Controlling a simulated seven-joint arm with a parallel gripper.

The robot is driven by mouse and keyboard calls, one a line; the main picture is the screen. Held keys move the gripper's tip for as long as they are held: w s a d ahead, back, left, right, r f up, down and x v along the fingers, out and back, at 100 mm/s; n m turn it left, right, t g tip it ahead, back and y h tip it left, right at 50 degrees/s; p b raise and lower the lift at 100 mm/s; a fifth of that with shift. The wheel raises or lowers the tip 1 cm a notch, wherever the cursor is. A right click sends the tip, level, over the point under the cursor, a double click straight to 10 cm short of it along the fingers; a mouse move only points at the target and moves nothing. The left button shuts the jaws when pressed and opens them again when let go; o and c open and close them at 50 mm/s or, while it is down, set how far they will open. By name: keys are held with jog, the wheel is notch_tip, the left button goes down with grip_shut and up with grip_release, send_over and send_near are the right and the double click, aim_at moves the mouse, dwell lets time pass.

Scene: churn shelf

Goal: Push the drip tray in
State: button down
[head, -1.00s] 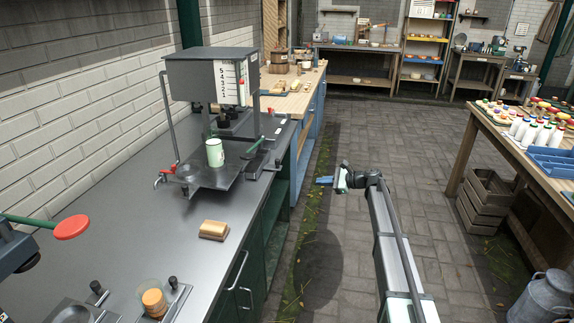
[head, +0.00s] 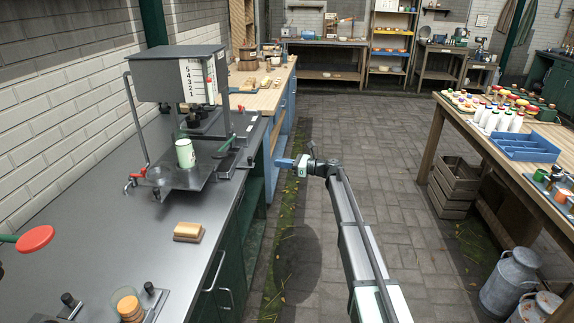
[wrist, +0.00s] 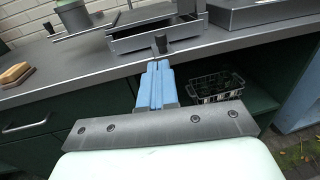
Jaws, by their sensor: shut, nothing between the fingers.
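The drip tray (wrist: 150,40) is a shallow dark metal tray with a black knob on its front, at the bench edge in the wrist view. In the head view the tray (head: 229,164) is small, on the bench beside the plate bearing the green cup (head: 185,152). How far it sticks out is hard to tell. My gripper (head: 280,163) is shut and empty, its blue fingers pointing left at the bench. In the wrist view my gripper (wrist: 157,66) lines up just below the knob. In the head view a gap shows between fingertips and bench.
A grey dispenser (head: 180,75) with a number scale stands over the bench. A wooden block (head: 188,231) lies nearer on the bench. Another dark tray (wrist: 255,14) is at right in the wrist view. The paved floor is clear around my arm; a wooden table (head: 500,130) stands to the right.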

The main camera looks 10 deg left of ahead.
aim_at(250, 160)
jog(key=w+a, duration=0.1)
jog(key=a, duration=0.8)
jog(key=shift+w+f, duration=0.15)
jog(key=shift+w, duration=0.1)
jog(key=shift+a, duration=0.1)
jog(key=shift+a, duration=2.7)
